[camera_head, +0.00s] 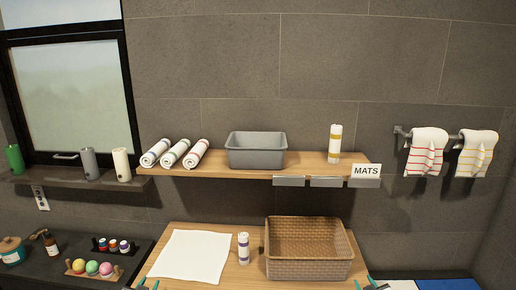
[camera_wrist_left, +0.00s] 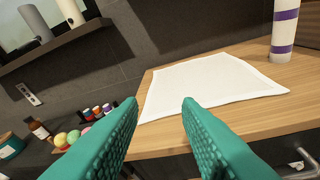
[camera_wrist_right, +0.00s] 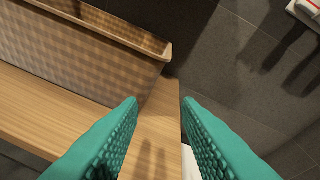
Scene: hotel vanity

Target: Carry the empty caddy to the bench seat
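A brown woven basket (camera_head: 308,269) stands on the right of the wooden counter (camera_head: 256,272); its inside looks empty. Its side shows close up in the right wrist view (camera_wrist_right: 75,60). A grey open bin (camera_head: 256,157) sits on the wall shelf and also looks empty. I cannot tell which of the two is the caddy, and no bench seat is clearly identifiable. My left gripper (camera_wrist_left: 160,112) is open and empty at the counter's front left, before a white cloth (camera_wrist_left: 210,85). My right gripper (camera_wrist_right: 160,108) is open and empty near the counter's right end, beside the basket.
A purple-striped roll (camera_head: 243,248) stands between the cloth and basket. The wooden shelf (camera_head: 305,161) holds several striped rolls and a MATS sign (camera_head: 366,170). Bottles and coloured balls (camera_head: 92,267) crowd the dark counter at left. Striped towels (camera_head: 427,152) hang at right.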

